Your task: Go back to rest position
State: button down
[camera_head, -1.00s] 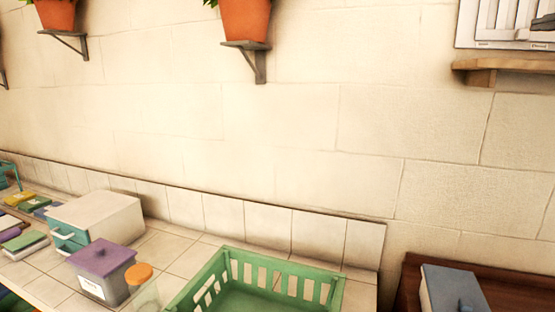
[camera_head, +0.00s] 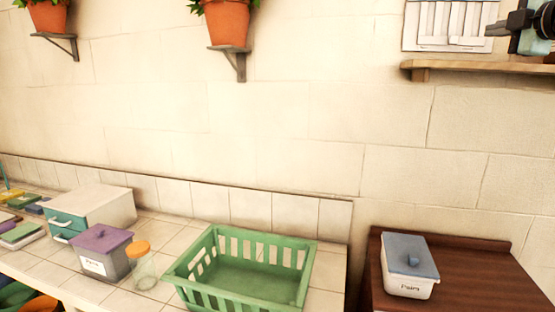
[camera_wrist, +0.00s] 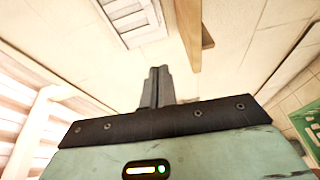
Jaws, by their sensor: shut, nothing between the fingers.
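My gripper (camera_wrist: 157,75) points up the middle of the wrist view. Its two fingers are pressed together and hold nothing. In the head view, part of my gripper (camera_head: 497,29) shows at the top right corner, in front of the wall shelf. It is raised well above the counter and touches nothing that I can see. The rest of my arm is cut off by the frame edge.
A green basket (camera_head: 186,288) stands on the tiled counter (camera_head: 195,232), beside a jar with an orange lid (camera_head: 139,248) and a purple-lidded box (camera_head: 101,238). A blue-lidded box (camera_head: 409,283) sits on a brown cabinet (camera_head: 485,290). A wooden shelf (camera_head: 460,67) juts from the wall.

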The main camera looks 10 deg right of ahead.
jog(key=w+a+f+m+g+b, duration=0.2)
jog(key=w+a+f+m, duration=0.3)
jog(key=a+f, duration=0.75)
jog(key=s+a+f+m+g+y+b, duration=0.1)
jog(key=s+a+f+g, duration=0.15)
jog(key=a+f, duration=0.55)
jog(key=s+a+f+m+g+y, duration=0.1)
jog(key=s+a+f+g, duration=0.15)
jog(key=a+f, duration=0.55)
jog(key=s+a+f+m+g+y+b, duration=0.1)
jog(key=s+a+f+g, duration=0.4)
jog(key=s+a+f, duration=0.6)
jog(key=s+a+f+g, duration=0.1)
jog(key=s+f+g, duration=0.2)
jog(key=s, duration=0.6)
jog(key=s+a+f+g+b, duration=0.1)
jog(key=s+f+g, duration=0.2)
jog(key=s+f, duration=0.3)
jog(key=s, duration=0.3)
jog(key=shift+a+f+h+b, duration=0.15)
jog(key=shift+f+h+b, duration=0.15)
jog(key=shift+f, duration=0.05)
